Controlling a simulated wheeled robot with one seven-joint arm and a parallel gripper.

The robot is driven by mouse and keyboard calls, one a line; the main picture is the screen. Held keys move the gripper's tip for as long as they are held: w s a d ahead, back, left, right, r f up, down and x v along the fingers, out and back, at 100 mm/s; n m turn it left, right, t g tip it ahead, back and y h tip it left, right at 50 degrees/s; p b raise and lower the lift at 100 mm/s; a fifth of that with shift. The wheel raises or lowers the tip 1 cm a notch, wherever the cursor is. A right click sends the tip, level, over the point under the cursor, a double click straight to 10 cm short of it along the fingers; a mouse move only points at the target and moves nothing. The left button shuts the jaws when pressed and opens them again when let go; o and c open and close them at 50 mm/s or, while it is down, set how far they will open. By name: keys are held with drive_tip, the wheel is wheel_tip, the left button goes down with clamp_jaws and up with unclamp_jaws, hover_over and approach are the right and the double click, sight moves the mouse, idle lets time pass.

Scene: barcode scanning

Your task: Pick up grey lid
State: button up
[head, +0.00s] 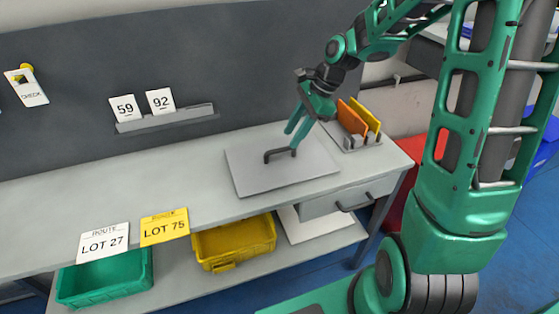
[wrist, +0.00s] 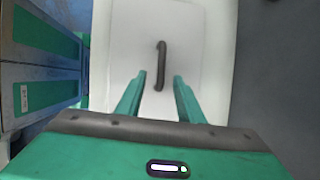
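The grey lid (head: 255,175) is a flat square plate lying on the workbench, with a dark bar handle (head: 280,154) on top. In the wrist view the lid (wrist: 140,40) lies ahead of the fingers, and its handle (wrist: 161,66) shows between and just beyond the fingertips. My gripper (head: 296,128) is above the lid near the handle, pointing down. In the wrist view my gripper (wrist: 160,78) is open, with a finger on each side of the handle's line and nothing held. I cannot tell whether a finger touches the handle.
A rack (head: 358,142) with orange and yellow cards stands right of the lid. The bench (head: 150,180) is clear to the left. A drawer handle (head: 355,203) sticks out below. A yellow bin (head: 235,242) and a green bin (head: 105,279) sit on the lower shelf.

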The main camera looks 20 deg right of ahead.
sight(283, 148)
drive_tip(key=shift+a+x, duration=0.2)
drive_tip(key=shift+x, duration=1.3)
drive_tip(key=shift+a+x, duration=0.15)
drive_tip(key=shift+x, duration=1.4)
drive_tip(key=shift+w+r, duration=0.15)
drive_tip(key=shift+r, duration=0.1)
clamp_jaws()
